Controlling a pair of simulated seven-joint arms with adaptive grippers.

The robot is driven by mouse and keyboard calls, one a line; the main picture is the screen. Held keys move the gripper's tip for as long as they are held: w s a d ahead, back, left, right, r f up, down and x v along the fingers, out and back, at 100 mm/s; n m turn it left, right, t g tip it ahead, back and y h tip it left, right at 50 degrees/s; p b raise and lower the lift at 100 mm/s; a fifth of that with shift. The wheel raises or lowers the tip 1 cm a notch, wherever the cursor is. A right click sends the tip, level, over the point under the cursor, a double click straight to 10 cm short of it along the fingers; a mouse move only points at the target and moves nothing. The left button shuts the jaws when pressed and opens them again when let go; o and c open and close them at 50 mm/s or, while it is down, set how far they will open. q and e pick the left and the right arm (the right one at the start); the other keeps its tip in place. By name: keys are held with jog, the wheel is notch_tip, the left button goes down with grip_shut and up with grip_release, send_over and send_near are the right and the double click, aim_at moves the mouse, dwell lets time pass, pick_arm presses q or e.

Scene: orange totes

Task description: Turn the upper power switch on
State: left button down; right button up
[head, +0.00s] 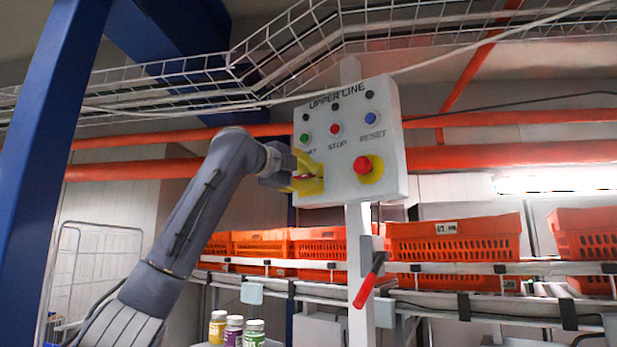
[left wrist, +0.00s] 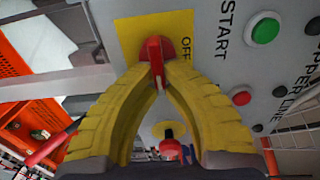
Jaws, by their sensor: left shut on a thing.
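The control panel (head: 345,185) is a light grey box lettered UPPER LINE, on a post. The red power switch (left wrist: 155,50) sits on a yellow plate (left wrist: 132,38) lettered OFF at the panel's lower left. My left gripper (head: 312,174) is at this corner, its yellow fingers shut on the protruding red handle of the switch; the fingertips also show in the left wrist view (left wrist: 157,86). The fingers partly cover the switch and plate in the head view. Any ON lettering is hidden, and I cannot tell the handle's exact angle. My right gripper is not in view.
A red emergency button (head: 362,167) on a yellow disc is right of the switch. Above are the green (head: 306,139), red (head: 335,129) and blue (head: 371,118) buttons. A red lever (head: 369,281) hangs below the panel. Orange totes (head: 453,228) line the conveyor behind.

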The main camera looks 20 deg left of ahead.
pick_arm(q)
jog(key=c, duration=1.5)
grip_release()
jog(key=shift+s, duration=0.1)
jog(key=v, duration=1.1)
jog(key=shift+s+a, duration=0.15)
jog(key=shift+s, duration=0.2)
